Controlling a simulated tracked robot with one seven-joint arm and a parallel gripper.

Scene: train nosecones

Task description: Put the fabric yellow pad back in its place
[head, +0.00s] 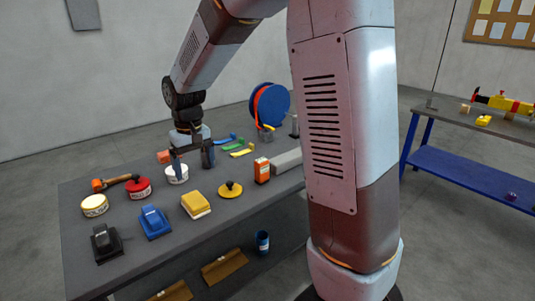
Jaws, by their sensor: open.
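A thick yellow block-like pad (196,204) with a pale lower edge lies near the front of the grey workbench (75,215). A flat round yellow disc (230,190) with a dark knob lies to its right. I cannot tell from this view which of them is fabric. My gripper (194,166) points down over the back half of the bench, behind both yellow things. Its fingers are apart, with nothing visible held between them. One finger overlaps a white round tin (177,176) in the picture; I cannot tell whether they touch.
Tins, a hammer (116,182), a blue tool (155,222), a black tool (106,242) and an orange box (262,170) stand around the bench. A blue reel (271,104) is at the back. A second, blue-framed table (470,178) stands right. My arm hides the middle.

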